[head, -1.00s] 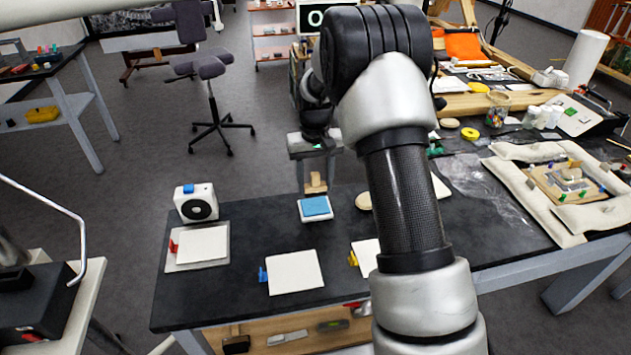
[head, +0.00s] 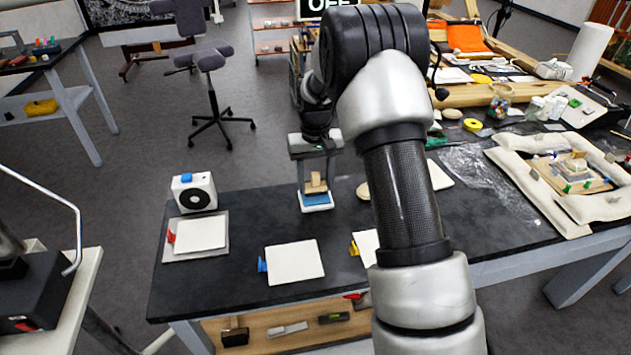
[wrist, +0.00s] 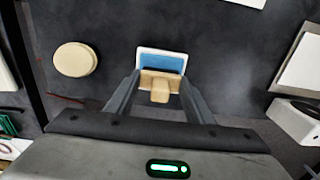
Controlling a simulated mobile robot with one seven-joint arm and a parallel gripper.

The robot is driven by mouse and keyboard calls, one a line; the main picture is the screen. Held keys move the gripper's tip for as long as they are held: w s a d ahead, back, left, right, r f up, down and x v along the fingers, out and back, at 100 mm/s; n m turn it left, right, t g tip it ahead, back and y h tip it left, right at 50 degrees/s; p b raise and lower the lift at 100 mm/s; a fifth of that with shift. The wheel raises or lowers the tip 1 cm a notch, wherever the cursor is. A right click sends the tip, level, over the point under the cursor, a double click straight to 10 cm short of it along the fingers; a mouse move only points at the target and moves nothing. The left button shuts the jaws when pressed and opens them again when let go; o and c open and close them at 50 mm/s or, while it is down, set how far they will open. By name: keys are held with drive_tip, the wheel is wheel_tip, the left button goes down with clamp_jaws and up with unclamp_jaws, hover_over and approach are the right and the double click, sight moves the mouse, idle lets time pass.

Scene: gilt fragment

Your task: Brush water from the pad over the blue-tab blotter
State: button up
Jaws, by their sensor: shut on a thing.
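My gripper (head: 316,176) is shut on a wooden brush (head: 316,187), which also shows between the fingers in the wrist view (wrist: 160,92). The brush is at the blue pad (head: 317,199) in its white tray, covering the pad's far part in the head view. The pad's bare part shows beyond the brush in the wrist view (wrist: 163,63). Whether the bristles touch the pad cannot be told. The blue-tab blotter (head: 295,262), a white sheet with a blue tab at its left, lies flat on the dark table in front of the pad.
The red-tab blotter (head: 200,234) lies left on a grey board, with a white fan (head: 194,192) behind it. The yellow-tab blotter (head: 367,246) is partly hidden by my arm. A round tan disc (wrist: 75,60) lies beside the pad. Table between pad and blue-tab blotter is clear.

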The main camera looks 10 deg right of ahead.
sight(316, 174)
drive_tip(key=shift+f+b, duration=0.35)
drive_tip(key=shift+f, duration=0.2)
idle(1.4)
drive_tip(key=shift+r+p, duration=2.3)
drive_tip(key=shift+r, duration=1.25)
drive_tip(key=s+r+p, duration=0.3)
drive_tip(key=s, duration=1.2)
drive_tip(key=shift+r+p, duration=0.15)
drive_tip(key=shift+p, duration=0.25)
